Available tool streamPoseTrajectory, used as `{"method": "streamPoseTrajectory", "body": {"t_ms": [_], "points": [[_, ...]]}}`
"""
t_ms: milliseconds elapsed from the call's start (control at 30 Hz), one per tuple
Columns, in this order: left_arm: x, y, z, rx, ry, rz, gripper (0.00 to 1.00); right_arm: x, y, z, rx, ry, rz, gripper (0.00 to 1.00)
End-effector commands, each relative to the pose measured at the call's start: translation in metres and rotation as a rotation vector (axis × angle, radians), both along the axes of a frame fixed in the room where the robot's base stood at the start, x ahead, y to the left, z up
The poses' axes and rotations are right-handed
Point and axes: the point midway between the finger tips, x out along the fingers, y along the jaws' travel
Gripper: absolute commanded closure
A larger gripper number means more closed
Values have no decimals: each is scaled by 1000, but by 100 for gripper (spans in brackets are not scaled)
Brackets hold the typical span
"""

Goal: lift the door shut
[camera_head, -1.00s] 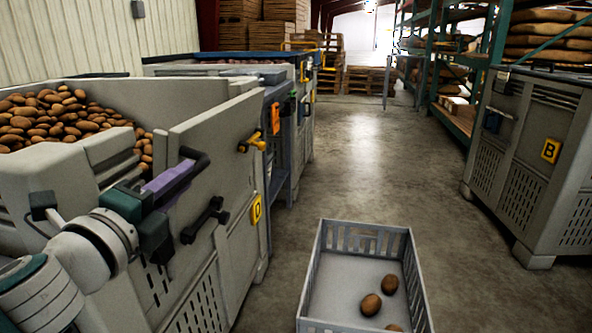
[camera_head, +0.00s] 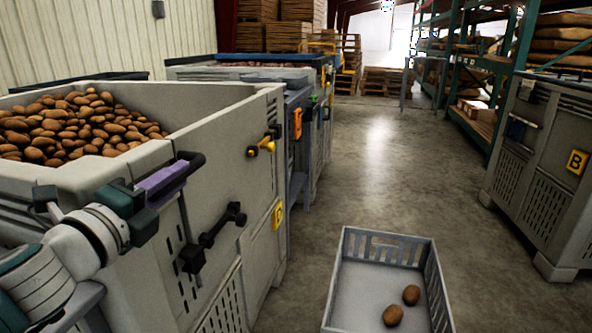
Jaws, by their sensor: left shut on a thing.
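The door (camera_head: 228,165) is the pale grey upper front panel of the near potato bin (camera_head: 60,178). It now stands close to upright, its top edge near the bin's side walls; I cannot tell whether it is fully seated. My left gripper (camera_head: 168,182) reaches in from the left and is shut on the door's upper dark handle (camera_head: 190,163), with a purple part beside it. The gripper hides part of the handle and the door's near edge. A lower black handle (camera_head: 222,225) and a yellow latch (camera_head: 262,147) show on the front. My right gripper is out of view.
Potatoes (camera_head: 70,125) fill the bin behind the door. A grey crate (camera_head: 343,285) with a few potatoes stands on the floor right of the bin. Another bin (camera_head: 545,165) marked B stands far right.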

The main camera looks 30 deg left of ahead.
Motion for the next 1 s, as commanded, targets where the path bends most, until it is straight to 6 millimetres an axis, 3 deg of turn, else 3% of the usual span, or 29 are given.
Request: {"method": "streamPoseTrajectory", "body": {"t_ms": [33,267,567,667,1000], "points": [[0,2,2,2,-3,4,75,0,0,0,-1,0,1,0],[0,2,0,1,0,4,49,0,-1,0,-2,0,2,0],[-3,0,-1,0,2,4,48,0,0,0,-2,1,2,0],[-13,-2,-1,-3,4,3,48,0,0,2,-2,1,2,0],[-78,-17,-1,-1,3,5,48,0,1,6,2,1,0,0]]}}
